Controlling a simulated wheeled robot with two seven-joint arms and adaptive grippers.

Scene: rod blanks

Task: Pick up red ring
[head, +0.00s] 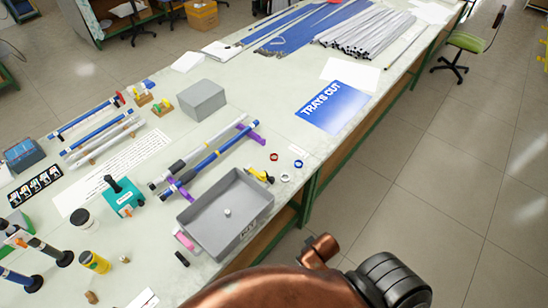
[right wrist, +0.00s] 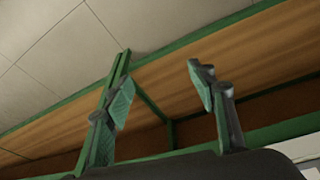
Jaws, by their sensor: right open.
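A small red ring (head: 274,157) lies on the pale table in the head view, right of the rods and beyond the grey tray. A white ring (head: 285,178) and a blue ring (head: 298,164) lie close to it. In the right wrist view my right gripper (right wrist: 161,92) is open and empty, with its two fingers apart. It faces the table's green frame and wooden side, and no ring shows there. In the head view my copper-coloured arm fills the bottom edge, away from the ring. My left gripper is in neither view.
A grey tray (head: 262,203) stands at the near table edge, with a yellow object (head: 260,175) by its far corner. Rods on purple holders (head: 257,133) lie left of the rings. A blue sign (head: 333,107) lies farther back.

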